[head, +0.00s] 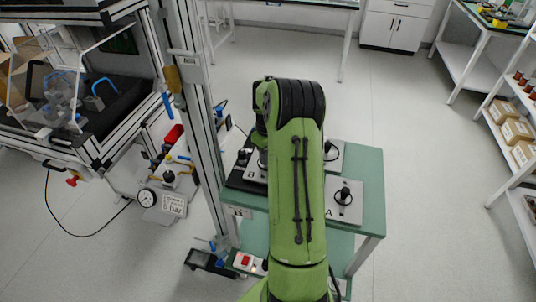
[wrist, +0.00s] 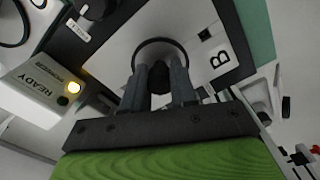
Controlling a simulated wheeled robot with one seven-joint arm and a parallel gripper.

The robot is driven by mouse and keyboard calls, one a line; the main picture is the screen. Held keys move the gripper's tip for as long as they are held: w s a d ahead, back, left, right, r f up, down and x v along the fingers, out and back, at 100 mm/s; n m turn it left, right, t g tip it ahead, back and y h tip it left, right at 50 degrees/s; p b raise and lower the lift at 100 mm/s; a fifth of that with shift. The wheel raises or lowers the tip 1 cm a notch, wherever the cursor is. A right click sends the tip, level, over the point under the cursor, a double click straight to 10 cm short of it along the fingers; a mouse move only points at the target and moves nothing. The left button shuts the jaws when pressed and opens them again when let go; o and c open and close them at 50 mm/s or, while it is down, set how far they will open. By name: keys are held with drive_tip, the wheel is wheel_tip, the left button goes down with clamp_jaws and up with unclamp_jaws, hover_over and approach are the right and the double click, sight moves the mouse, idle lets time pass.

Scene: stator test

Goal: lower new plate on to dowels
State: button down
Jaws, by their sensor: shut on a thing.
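In the wrist view my gripper (wrist: 160,78) is shut on the black knob of a light grey plate marked B (wrist: 198,22). The plate is seen close up, with a dark ring around the knob. A dark base (wrist: 68,42) shows past the plate's edges. Whether the plate touches that base or hangs above it I cannot tell, and no dowels can be made out. In the head view my green arm covers the gripper and most of this area. The B marking and a strip of the dark base (head: 236,180) show left of the arm.
A plate marked A (head: 352,214) with a black knob lies on the green table (head: 370,170) right of my arm. In the wrist view a white box marked READY (wrist: 35,85) has a lit yellow lamp. A metal-framed bench (head: 98,150) stands close on the left.

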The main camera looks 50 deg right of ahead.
drive_tip(key=shift+f, duration=0.4)
drive_tip(key=c, duration=0.8)
unclamp_jaws()
wheel_tip(320, 180, up, 16)
drive_tip(key=p, duration=0.3)
drive_tip(key=shift+p, duration=0.4)
drive_tip(key=shift+f, duration=0.15)
